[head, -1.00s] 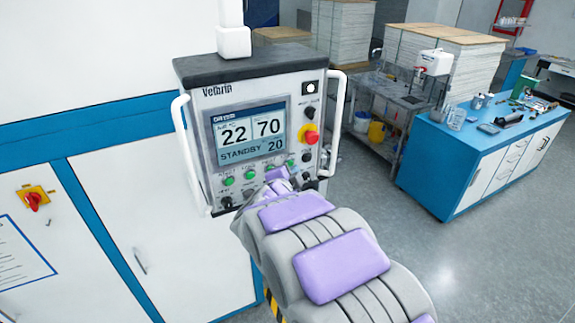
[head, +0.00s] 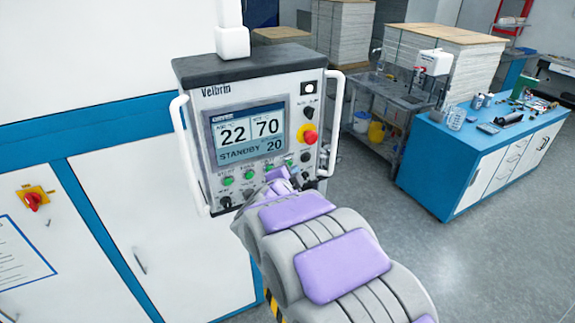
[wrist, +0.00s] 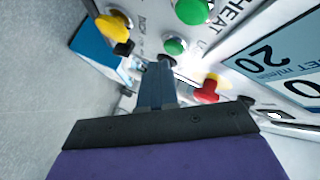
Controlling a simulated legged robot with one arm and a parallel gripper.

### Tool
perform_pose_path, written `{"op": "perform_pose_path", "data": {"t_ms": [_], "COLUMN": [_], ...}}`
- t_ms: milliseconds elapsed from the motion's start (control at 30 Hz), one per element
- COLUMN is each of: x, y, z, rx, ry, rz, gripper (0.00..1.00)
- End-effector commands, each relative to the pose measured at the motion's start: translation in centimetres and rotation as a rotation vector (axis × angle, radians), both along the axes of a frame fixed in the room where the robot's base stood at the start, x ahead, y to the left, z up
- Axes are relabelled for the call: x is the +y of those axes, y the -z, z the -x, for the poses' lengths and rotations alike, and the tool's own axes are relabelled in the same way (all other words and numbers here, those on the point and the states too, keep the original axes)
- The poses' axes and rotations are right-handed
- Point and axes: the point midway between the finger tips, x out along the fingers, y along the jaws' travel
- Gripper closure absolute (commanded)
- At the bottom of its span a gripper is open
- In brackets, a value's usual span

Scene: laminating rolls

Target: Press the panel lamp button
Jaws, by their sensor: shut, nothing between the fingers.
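The control panel (head: 222,88) has a screen reading STANDBY and several buttons and knobs. A white round button on a black square (head: 310,87) sits at its top right; it also shows edge-on in the wrist view (wrist: 275,116). I cannot read which button is labelled for the lamp. My gripper (head: 276,174) is shut and empty in front of the panel's lower right. In the wrist view its closed fingers (wrist: 160,68) point toward the panel between a green button (wrist: 175,46) and a red mushroom button (wrist: 207,92). Contact cannot be told.
White handles (head: 336,120) flank the panel. The red mushroom button (head: 310,137) and black knobs stand close to my gripper. A white cabinet with blue trim (head: 95,132) is at left. A blue workbench (head: 440,160) stands at right, with clear floor before it.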

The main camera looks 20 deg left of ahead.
Motion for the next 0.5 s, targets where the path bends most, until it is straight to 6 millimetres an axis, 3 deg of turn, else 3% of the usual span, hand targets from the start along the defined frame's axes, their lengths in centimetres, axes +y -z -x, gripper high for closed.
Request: {"op": "perform_pose_path", "data": {"t_ms": [500], "x": [0.58], "y": [-0.22], "z": [-0.44], "rx": [-0.001], "ry": [0.001], "rz": [0.001], "gripper": [1.00]}}
